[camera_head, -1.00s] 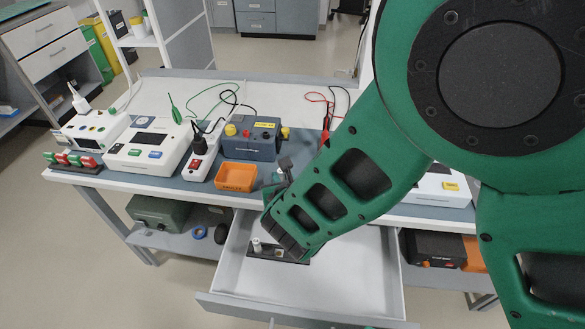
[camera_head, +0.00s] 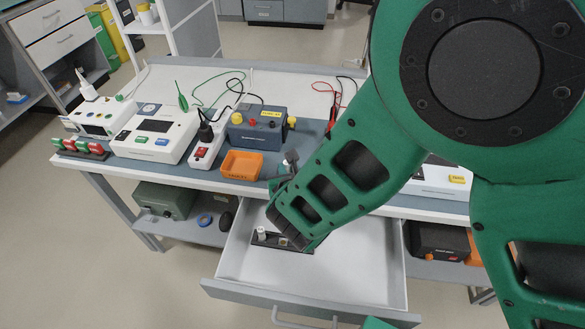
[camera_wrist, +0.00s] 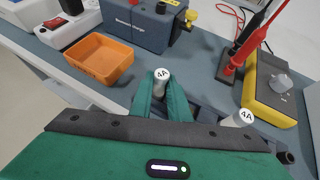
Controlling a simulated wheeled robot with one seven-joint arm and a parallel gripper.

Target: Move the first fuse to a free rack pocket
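In the wrist view a white-capped fuse marked 4A (camera_wrist: 162,75) stands between the two green fingers of my gripper (camera_wrist: 161,98). The fingers appear closed against its sides. A second 4A fuse (camera_wrist: 240,118) stands to the right, clear of the fingers. In the head view a dark rack (camera_head: 270,240) lies in the open drawer, partly covered by my arm. A small white fuse (camera_head: 262,232) stands upright at its left end. I cannot tell which of the wrist-view fuses this is. My fingertips and the other pockets are largely hidden in the head view.
An orange tray (camera_head: 241,165) and a blue-grey power box (camera_head: 257,127) stand on the table behind the drawer. A yellow meter (camera_wrist: 277,92) with red and black probes is at right. The drawer floor (camera_head: 350,270) is clear around the rack.

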